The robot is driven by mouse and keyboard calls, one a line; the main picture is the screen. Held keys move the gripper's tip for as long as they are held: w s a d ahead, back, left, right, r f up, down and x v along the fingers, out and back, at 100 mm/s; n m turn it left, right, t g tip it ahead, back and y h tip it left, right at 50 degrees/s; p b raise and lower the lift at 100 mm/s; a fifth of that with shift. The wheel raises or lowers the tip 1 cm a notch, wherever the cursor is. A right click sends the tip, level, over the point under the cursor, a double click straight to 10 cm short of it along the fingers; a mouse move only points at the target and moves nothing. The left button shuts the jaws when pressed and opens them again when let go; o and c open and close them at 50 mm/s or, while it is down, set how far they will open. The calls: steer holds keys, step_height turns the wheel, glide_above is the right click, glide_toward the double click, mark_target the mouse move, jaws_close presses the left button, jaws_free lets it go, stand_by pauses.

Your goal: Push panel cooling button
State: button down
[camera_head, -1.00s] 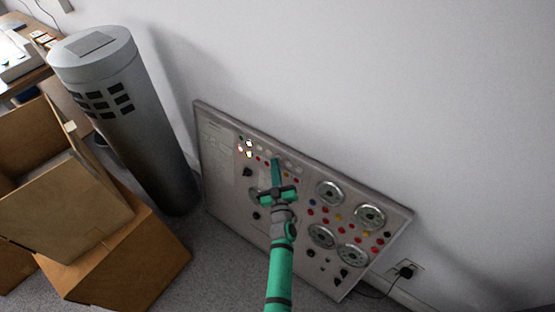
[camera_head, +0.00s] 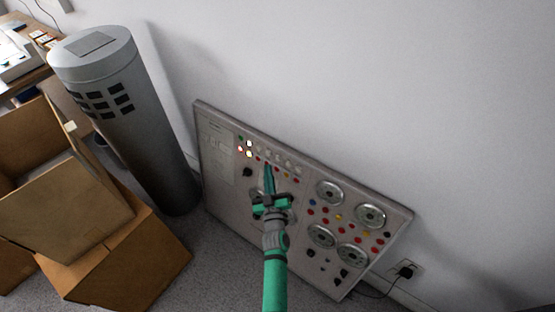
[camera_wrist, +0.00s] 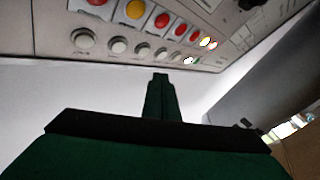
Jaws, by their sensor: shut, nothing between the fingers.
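The grey control panel (camera_head: 222,172) leans against the wall, with dials, knobs and rows of coloured buttons. Near its upper left are small lit lamps (camera_head: 249,149). My green gripper (camera_head: 268,168) is shut and empty, in front of the panel's upper left part, and its tips overlap the button row in the head view. In the wrist view, the gripper (camera_wrist: 160,80) points toward a row of round white buttons (camera_wrist: 118,46). Red and yellow buttons (camera_wrist: 135,10) lie beside that row. I cannot tell whether the tips touch the panel. Which button is the cooling one is not readable.
A tall grey cylinder (camera_head: 150,140) stands left of the panel. Open cardboard boxes (camera_head: 120,255) stand at the lower left. A plugged-in cable (camera_head: 405,272) is at the wall socket on the right. The wall above the panel is bare.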

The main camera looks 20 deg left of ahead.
steer(key=shift+s+a+r, duration=0.1)
steer(key=shift+s+a, duration=0.05)
steer(key=shift+s, duration=0.3)
steer(key=shift+s+a+r, duration=0.1)
steer(key=shift+s+a, duration=0.05)
steer(key=shift+s, duration=0.3)
steer(key=s+d+f+m+h, duration=0.1)
steer(key=s+d, duration=0.4)
steer(key=s, duration=0.3)
steer(key=s+d+f+m+g+h, duration=0.15)
steer(key=s+d, duration=0.25)
steer(key=s, duration=0.4)
steer(key=s+d+m+t+h, duration=0.1)
steer(key=s+d+m+h, duration=0.1)
steer(key=s+d, duration=0.45)
steer(key=s+d+r+m+g+h, duration=0.1)
steer(key=s+r, duration=0.4)
steer(key=s, duration=0.5)
steer(key=s+d+r+m+g+h, duration=0.1)
steer(key=s+d+r+m, duration=0.1)
steer(key=s+r, duration=0.4)
steer(key=shift+s+d+r+m, duration=0.3)
steer(key=shift+s+d+m, duration=0.05)
steer(key=shift+s, duration=1.8)
steer(key=shift+g+h, duration=0.25)
